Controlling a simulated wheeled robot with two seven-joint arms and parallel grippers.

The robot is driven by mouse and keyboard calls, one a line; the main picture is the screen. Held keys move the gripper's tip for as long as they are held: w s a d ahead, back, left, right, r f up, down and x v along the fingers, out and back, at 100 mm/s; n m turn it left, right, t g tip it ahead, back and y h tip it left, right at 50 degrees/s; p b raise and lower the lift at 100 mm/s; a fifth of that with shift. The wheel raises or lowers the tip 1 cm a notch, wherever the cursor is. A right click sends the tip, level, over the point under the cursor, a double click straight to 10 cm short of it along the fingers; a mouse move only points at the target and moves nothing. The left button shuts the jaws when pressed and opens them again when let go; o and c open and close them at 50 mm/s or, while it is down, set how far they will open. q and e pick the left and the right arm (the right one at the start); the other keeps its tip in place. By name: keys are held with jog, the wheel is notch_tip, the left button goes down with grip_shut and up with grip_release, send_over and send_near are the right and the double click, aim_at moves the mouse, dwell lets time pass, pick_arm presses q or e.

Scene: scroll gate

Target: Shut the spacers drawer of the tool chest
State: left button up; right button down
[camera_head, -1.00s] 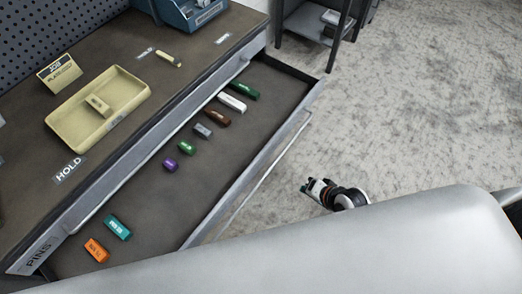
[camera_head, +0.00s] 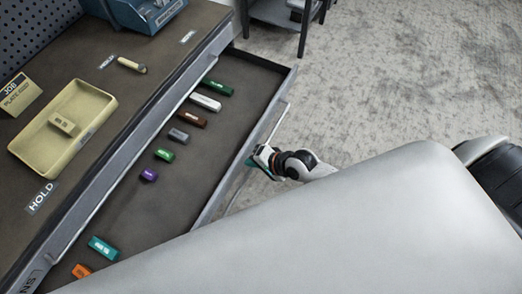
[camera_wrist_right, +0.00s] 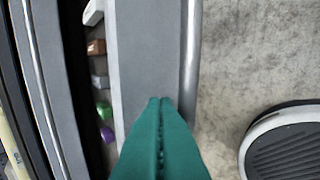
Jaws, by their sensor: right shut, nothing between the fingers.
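A grey drawer (camera_head: 225,128) of the tool chest stands open below the worktop, holding several small coloured blocks. No label reading spacers is legible on it. Its front wall shows in the right wrist view (camera_wrist_right: 140,45), with a bar handle (camera_wrist_right: 190,60) along its outer side. My right gripper (camera_head: 260,158) is shut and empty at the outer side of the drawer front. In the right wrist view its teal fingers (camera_wrist_right: 160,108) lie together over the front wall, close to the handle; contact cannot be told. My left gripper is not in view.
The worktop (camera_head: 120,88) carries a yellow tray (camera_head: 28,160) with a small block, a job card (camera_head: 18,93) and a blue bin (camera_head: 150,12). A dark shelf stand (camera_head: 275,15) is at the back. My pale arm hides the lower right.

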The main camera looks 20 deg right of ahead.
aim_at(185, 130)
jog(key=shift+w+a+f, duration=0.2)
jog(key=shift+f, duration=0.05)
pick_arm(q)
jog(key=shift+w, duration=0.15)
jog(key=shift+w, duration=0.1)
